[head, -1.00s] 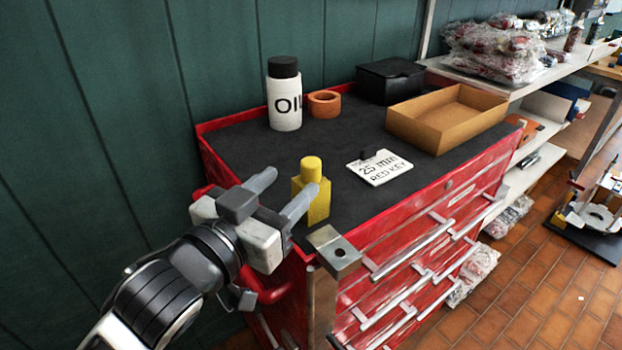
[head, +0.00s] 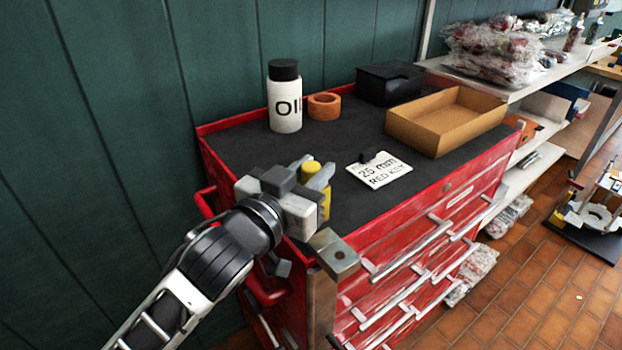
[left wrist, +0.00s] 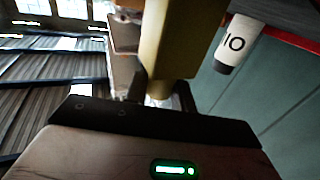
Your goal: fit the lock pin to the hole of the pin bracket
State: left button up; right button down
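The yellow lock pin (head: 325,205), a block with a round knob on top, stands upright at the front left corner of the cabinet top. My left gripper (head: 311,171) is at its upper part, with one finger on each side of the knob. In the left wrist view the pin (left wrist: 180,40) fills the middle, its narrow end between the fingertips (left wrist: 160,94). Whether the fingers press on it I cannot tell. The pin bracket (head: 334,254), a metal block with a dark hole on top, sits at the cabinet's front corner, nearer than the pin. My right gripper is out of view.
On the dark mat of the red cabinet (head: 240,150) are an oil bottle (head: 285,100), an orange ring (head: 324,106), a black box (head: 390,82), a cardboard tray (head: 420,133) and a white label card (head: 380,173). The mat's middle is clear.

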pick_arm(q)
jog(key=shift+c, duration=0.9)
jog(key=shift+r, duration=0.1)
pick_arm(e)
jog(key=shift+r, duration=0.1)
pick_arm(q)
notch_tip(320, 180, up, 8)
jog(key=shift+r+p, duration=0.25)
jog(key=shift+p, duration=0.1)
jog(key=shift+s+d+r, duration=0.1)
jog(key=shift+s+r, duration=0.05)
jog(key=shift+r, duration=0.1)
jog(key=s+d+f+m+g+h+p, duration=0.1)
jog(key=s+d+m+g+h, duration=0.2)
jog(key=s+m+g+h, duration=0.3)
jog(key=shift+s+d+g, duration=0.4)
jog(key=shift+s, duration=0.85)
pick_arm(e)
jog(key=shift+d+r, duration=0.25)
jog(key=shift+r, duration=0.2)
pick_arm(q)
jog(key=shift+p, duration=0.35)
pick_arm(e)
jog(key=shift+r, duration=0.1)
